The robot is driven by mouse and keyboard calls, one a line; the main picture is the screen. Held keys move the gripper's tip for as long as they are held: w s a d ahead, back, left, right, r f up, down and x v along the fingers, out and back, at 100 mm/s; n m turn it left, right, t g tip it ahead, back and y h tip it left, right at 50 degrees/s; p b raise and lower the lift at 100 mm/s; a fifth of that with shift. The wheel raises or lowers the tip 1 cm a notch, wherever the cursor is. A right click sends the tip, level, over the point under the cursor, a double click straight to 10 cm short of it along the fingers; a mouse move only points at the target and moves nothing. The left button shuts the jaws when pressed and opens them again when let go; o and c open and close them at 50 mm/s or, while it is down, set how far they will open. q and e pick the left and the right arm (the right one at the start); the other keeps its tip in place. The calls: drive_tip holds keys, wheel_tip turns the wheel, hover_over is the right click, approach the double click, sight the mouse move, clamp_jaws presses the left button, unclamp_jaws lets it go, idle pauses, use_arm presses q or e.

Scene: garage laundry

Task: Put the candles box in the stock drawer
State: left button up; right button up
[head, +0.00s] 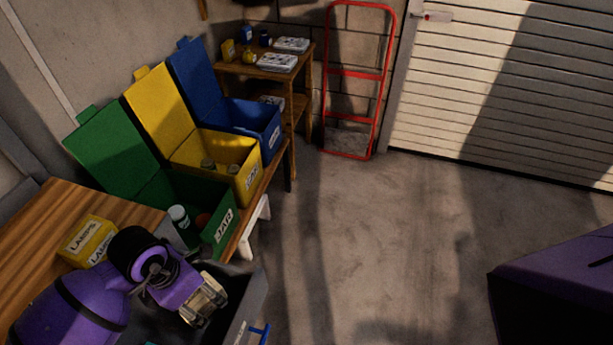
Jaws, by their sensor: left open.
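I see no box that I can read as candles. An open dark grey drawer (252,304) with a blue handle sticks out at the bottom, by the wooden bench. I cannot read its label, so I cannot confirm that it is the stock drawer. My left gripper (212,306) is open over this drawer, and my arm hides much of its inside. A small teal patch (152,343) shows at the bottom edge, too cut off to name. My right gripper is not in view.
A yellow LAMPS box (88,241) stands on the bench (38,230) beside my left arm. Green (224,226), yellow (246,168) and blue (268,128) lidded bins stand open behind. A shelf (262,73) and red hand truck (375,75) are farther back. The floor (400,240) is clear.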

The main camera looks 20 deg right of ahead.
sight(191, 300)
use_arm(q)
wheel_tip(191, 300, up, 12)
drive_tip(key=a, duration=0.1)
drive_tip(key=shift+s+a+p, duration=0.15)
drive_tip(key=shift+s+p, duration=0.15)
drive_tip(key=shift+s, duration=0.05)
